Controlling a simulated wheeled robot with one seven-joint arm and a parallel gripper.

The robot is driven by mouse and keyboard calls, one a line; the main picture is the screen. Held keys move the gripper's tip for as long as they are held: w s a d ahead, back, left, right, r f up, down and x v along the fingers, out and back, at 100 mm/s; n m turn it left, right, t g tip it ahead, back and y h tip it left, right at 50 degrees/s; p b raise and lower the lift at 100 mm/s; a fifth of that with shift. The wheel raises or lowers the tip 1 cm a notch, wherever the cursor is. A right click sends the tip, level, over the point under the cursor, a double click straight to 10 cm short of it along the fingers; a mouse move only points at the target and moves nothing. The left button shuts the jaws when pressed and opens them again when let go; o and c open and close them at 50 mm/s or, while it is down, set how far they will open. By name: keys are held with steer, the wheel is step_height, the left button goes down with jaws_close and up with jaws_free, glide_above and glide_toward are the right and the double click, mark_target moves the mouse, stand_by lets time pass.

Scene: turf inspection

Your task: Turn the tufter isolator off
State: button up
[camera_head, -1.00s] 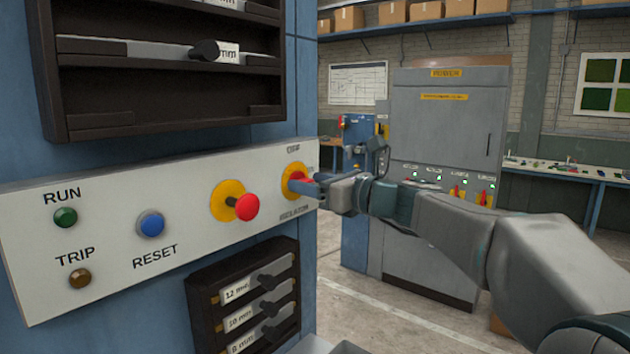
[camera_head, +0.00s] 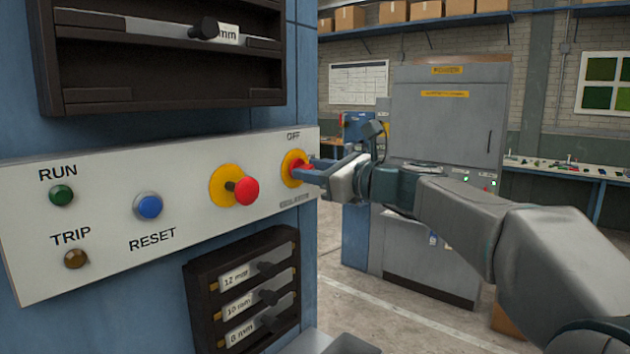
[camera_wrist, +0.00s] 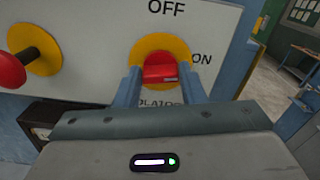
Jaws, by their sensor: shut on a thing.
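The isolator is a red rotary handle (camera_wrist: 160,68) on a round yellow plate (camera_wrist: 178,47), at the right end of a white control panel (camera_head: 110,215). OFF is printed above it and ON to its right in the wrist view; ISOLATOR below is partly covered. My gripper (camera_wrist: 164,78) is shut on the red handle, with a blue finger on each side. In the wrist view the handle's grip lies roughly crosswise. In the head view my gripper (camera_head: 310,172) reaches the handle from the right and partly hides it.
A red mushroom button (camera_head: 245,191) on a yellow plate sits left of the isolator. A blue RESET button (camera_head: 149,205), green RUN lamp (camera_head: 61,195) and amber TRIP lamp (camera_head: 76,259) are further left. Dark racks stand above and below the panel. A grey cabinet (camera_head: 445,130) stands behind my arm.

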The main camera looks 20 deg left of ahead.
steer(key=shift+s+f+n+b, duration=0.1)
steer(key=shift+f+n+b, duration=0.1)
steer(key=shift+n+b, duration=3.3)
steer(key=shift+s+f+n+b, duration=0.15)
steer(key=shift+n+b, duration=2.5)
steer(key=shift+n, duration=1.55)
steer(key=shift+w, duration=0.1)
steer(key=o, duration=1)
steer(key=shift+r, duration=0.1)
steer(key=b+v, duration=0.3)
steer(key=v, duration=1)
steer(key=shift+s+d+b, duration=0.25)
steer(key=shift+d+b, duration=0.05)
